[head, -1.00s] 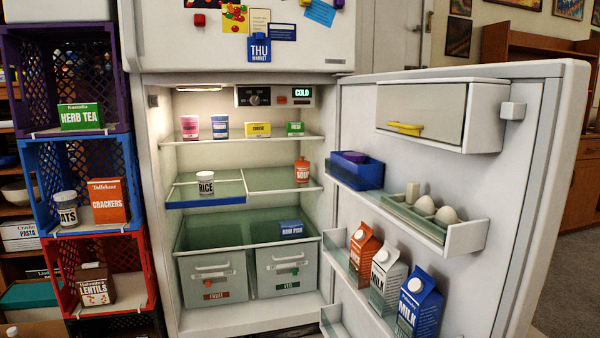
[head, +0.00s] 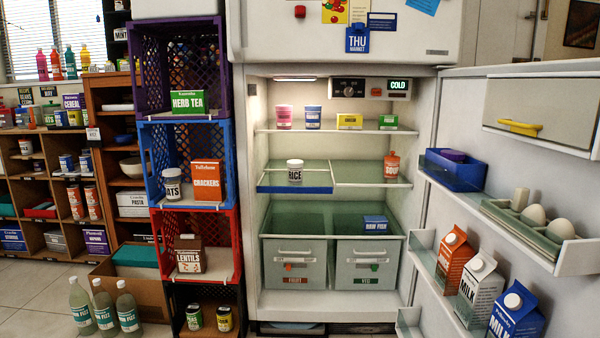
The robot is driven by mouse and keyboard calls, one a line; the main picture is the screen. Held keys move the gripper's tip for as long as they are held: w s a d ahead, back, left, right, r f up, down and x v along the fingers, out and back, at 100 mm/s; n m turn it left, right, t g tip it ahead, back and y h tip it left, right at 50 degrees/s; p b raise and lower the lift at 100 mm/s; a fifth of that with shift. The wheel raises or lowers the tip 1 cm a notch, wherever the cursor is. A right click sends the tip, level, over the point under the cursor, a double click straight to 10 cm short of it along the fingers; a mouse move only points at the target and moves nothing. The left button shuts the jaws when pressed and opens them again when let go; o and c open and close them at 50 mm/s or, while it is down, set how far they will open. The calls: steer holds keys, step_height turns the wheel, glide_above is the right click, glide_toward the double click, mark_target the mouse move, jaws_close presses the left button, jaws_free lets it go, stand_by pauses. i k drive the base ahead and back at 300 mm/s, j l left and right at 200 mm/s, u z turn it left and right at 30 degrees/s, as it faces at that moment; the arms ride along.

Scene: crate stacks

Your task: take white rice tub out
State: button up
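The white rice tub (head: 295,170), with a white lid and a dark RICE label, stands upright in the open fridge. It is on the left part of the middle shelf (head: 296,189), which has a blue front edge. Nothing stands right in front of it. My gripper is not in view.
The fridge door (head: 470,110) stands open to the right, with cartons and an egg tray (head: 530,225) on its racks. An orange soup container (head: 391,166) shares the middle shelf. Stacked crates (head: 150,195) stand close on the left. Bottles (head: 104,310) stand on the floor at lower left.

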mark_target(295, 167)
steer(key=i+j+z, duration=0.3)
steer(key=i, duration=0.3)
steer(key=i+j+z, duration=0.3)
steer(key=i+j, duration=0.2)
steer(key=j, duration=0.15)
